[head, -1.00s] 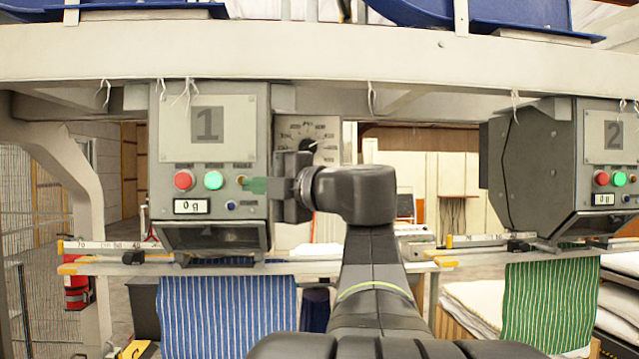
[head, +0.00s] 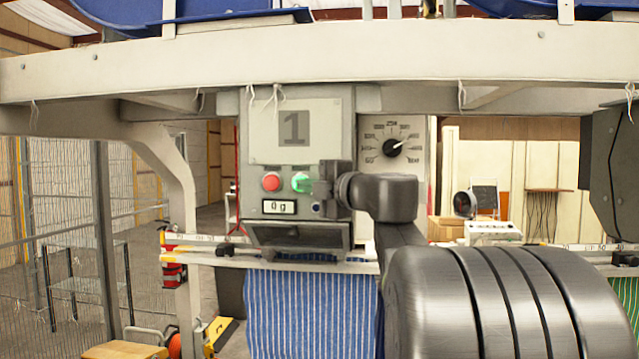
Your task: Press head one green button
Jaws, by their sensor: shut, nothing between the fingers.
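Head one is the grey box (head: 265,220) marked with a 1, near the middle of the head view. Its green button (head: 299,182) sits right of the red button (head: 271,182), above a display (head: 279,207) reading 0 g. My gripper (head: 312,187) is shut and empty, coming in from the right. Its greenish fingertips are at the right edge of the green button and overlap it in the picture. I cannot tell whether they touch it. The gripper body hides the right part of the button panel.
A striped blue cloth (head: 310,310) hangs under head one. A dial (head: 393,146) is behind my arm. Another grey head (head: 612,165) stands at the right edge. A pale beam (head: 320,60) crosses above.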

